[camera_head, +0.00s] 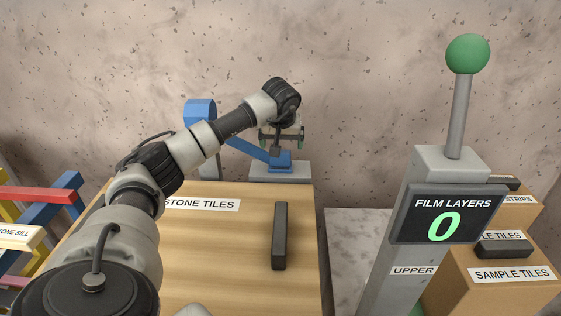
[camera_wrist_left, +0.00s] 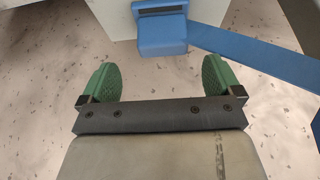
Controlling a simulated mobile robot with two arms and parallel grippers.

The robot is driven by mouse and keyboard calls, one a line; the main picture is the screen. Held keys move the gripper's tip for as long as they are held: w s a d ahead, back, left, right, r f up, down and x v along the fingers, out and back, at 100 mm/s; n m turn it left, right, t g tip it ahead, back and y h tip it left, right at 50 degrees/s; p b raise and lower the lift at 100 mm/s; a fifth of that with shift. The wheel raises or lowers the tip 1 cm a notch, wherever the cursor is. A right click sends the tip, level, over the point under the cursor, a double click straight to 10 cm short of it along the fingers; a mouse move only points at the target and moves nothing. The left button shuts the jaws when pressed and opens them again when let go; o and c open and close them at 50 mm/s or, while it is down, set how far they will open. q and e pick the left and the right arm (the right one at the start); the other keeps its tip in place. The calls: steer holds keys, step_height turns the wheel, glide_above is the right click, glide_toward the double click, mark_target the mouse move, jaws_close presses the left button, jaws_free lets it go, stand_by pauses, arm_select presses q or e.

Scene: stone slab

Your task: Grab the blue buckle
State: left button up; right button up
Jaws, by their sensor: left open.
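The blue buckle (camera_head: 281,167) sits on a pale grey block (camera_head: 265,174) behind the wooden table, with a blue strap (camera_head: 246,149) running up left to a blue roll (camera_head: 200,111). In the left wrist view the buckle (camera_wrist_left: 161,35) shows beyond the fingertips, with a dark slot along one edge and the strap (camera_wrist_left: 255,60) to its right. My left gripper (camera_head: 281,139) is open above the buckle, apart from it. Its green finger pads show in the left wrist view (camera_wrist_left: 159,80) with nothing between them. My right gripper is not in view.
The wooden table (camera_head: 235,270) holds a dark bar (camera_head: 280,236). A grey post with a green ball (camera_head: 467,54) and a display (camera_head: 445,216) reading 0 stands right. Labelled boxes (camera_head: 500,295) are behind it. Coloured racks (camera_head: 40,200) stand left. A speckled wall (camera_head: 370,80) closes the back.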

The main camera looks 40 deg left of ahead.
mark_target(280, 160)
arm_select(q)
steer(key=x, duration=0.5)
steer(key=shift+s+f, duration=0.15)
steer(key=shift+s, duration=0.1)
steer(key=shift+c, duration=0.2)
steer(key=c, duration=1)
